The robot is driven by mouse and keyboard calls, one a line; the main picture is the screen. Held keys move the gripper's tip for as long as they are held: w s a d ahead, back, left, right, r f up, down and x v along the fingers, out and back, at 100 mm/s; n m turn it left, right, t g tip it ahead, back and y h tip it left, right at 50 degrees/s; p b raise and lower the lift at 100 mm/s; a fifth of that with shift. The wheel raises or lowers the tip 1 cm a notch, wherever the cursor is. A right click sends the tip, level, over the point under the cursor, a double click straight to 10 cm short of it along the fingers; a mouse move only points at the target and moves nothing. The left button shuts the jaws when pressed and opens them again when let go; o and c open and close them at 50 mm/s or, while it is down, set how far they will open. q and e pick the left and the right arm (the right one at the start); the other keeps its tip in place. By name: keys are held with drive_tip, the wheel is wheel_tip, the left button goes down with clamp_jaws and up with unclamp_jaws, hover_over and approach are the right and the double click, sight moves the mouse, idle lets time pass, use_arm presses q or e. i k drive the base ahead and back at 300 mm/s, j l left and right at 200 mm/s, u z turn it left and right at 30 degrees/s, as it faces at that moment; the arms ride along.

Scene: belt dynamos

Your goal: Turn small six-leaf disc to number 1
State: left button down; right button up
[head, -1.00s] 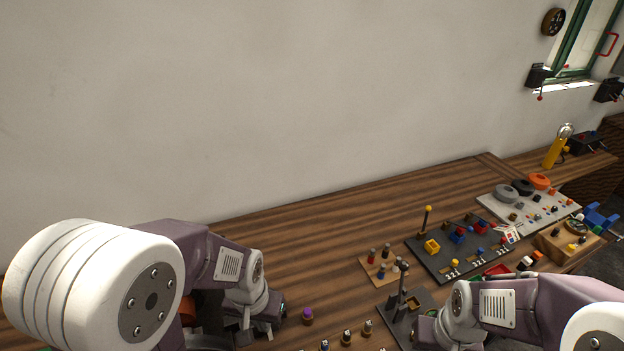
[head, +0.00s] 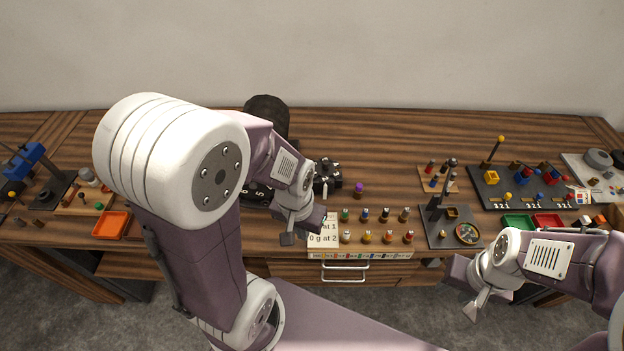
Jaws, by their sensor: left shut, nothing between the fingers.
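A small black disc with several raised leaves (head: 327,172) lies on the table just right of my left wrist in the head view. I cannot read a number on it. A larger black dial with white numerals, 6 and 5 among them (head: 256,192), is partly hidden behind my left arm. My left gripper (head: 296,232) is shut and empty, in front of the small disc and apart from it in the picture. My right gripper (head: 466,290) looks open and empty, in front of the table's front edge at the right.
A rack of small coloured-top pegs (head: 376,238) with a white label stands right of my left gripper. A purple-topped peg (head: 359,190) is behind it. A dark stand (head: 437,214), green tray (head: 518,222) and red tray (head: 548,221) are at right, an orange tray (head: 111,225) at left.

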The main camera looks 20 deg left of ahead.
sight(325, 169)
drive_tip(key=i+u, duration=0.15)
drive_tip(key=u, duration=0.25)
drive_tip(key=i+u, duration=0.15)
drive_tip(key=u, duration=0.2)
drive_tip(key=i+j, duration=0.05)
